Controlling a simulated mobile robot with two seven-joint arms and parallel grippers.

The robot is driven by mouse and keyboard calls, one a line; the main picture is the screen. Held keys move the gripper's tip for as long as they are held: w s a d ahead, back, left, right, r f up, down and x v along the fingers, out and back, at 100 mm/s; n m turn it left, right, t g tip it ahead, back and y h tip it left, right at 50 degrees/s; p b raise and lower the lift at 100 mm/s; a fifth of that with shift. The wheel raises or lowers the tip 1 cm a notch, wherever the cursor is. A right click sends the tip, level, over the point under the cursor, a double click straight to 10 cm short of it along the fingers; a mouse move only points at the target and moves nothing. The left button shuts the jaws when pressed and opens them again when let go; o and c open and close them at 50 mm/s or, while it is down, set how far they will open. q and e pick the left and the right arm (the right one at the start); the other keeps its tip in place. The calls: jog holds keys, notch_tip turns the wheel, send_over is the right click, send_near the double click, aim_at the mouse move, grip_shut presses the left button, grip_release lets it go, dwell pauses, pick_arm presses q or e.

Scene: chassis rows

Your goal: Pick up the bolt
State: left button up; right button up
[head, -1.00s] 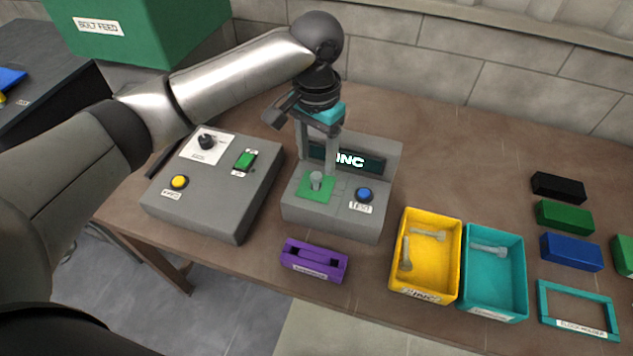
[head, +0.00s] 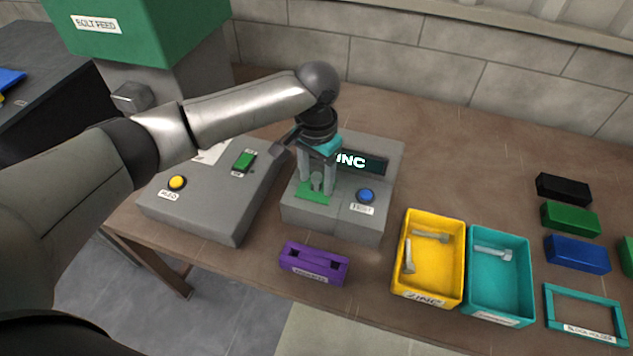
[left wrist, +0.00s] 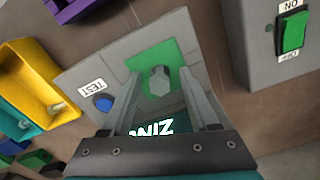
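A grey bolt (head: 317,181) stands upright, head up, on the green pad (head: 312,197) of the grey tester (head: 340,215), whose display reads "ZINC" in part. My left gripper (head: 316,188) is open and points down over the pad, one finger on each side of the bolt. In the left wrist view, the bolt's hexagonal head (left wrist: 160,80) shows between the fingertips (left wrist: 158,84), with a gap on both sides. The bolt's lower shank is hard to see. My right gripper is not in view.
A grey control box (head: 205,205) stands left of the tester, and a purple holder (head: 314,265) lies in front. A yellow ZINC bin (head: 428,287) with two bolts and a teal bin (head: 500,303) with one stand to the right. Coloured blocks and a teal frame (head: 583,314) are beyond.

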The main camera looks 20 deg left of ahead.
aim_at(316, 176)
pick_arm(q)
grip_shut()
dwell(0.3)
dwell(0.3)
notch_tip(316, 176, up, 20)
jog(key=p, duration=0.3)
dwell(0.4)
jog(key=shift+p, duration=1.1)
